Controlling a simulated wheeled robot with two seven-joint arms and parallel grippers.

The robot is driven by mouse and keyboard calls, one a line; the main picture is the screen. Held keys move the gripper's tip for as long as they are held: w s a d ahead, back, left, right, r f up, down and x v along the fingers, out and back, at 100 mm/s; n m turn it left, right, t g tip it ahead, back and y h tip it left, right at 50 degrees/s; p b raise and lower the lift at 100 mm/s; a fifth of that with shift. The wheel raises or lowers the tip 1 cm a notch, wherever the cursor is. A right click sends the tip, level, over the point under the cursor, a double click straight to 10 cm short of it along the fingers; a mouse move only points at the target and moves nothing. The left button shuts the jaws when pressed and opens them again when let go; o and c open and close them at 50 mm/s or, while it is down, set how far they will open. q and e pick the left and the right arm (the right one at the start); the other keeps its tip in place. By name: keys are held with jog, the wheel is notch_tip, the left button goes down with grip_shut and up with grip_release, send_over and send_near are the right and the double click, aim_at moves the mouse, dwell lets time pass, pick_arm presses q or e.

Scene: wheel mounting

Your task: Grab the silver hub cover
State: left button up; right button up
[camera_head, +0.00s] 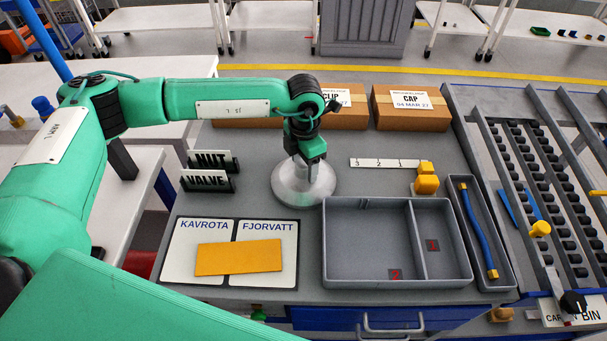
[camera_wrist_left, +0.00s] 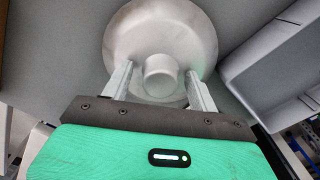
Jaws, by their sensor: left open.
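The silver hub cover (camera_head: 290,190) is a round, shallow disc with a raised central knob, lying on the grey worktop. In the left wrist view the hub cover (camera_wrist_left: 158,30) fills the upper middle, with its knob (camera_wrist_left: 160,72) between my fingers. My left gripper (camera_head: 306,172) is above the hub cover and points down at it. Its two fingers (camera_wrist_left: 160,88) are open on either side of the knob, with gaps visible. Whether a finger touches the disc, I cannot tell. My right gripper is not in view.
A grey divided tray (camera_head: 365,285) stands right of the hub cover, with a narrow tray holding a blue tool (camera_head: 478,230) beyond it. NUT and VALVE signs (camera_head: 208,181) stand left. Cardboard boxes (camera_head: 410,115) are behind. An orange card (camera_head: 239,257) lies on two labelled panels in front.

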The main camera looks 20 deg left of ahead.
pick_arm(q)
grip_shut()
jog(key=shift+r, duration=0.1)
dwell(0.4)
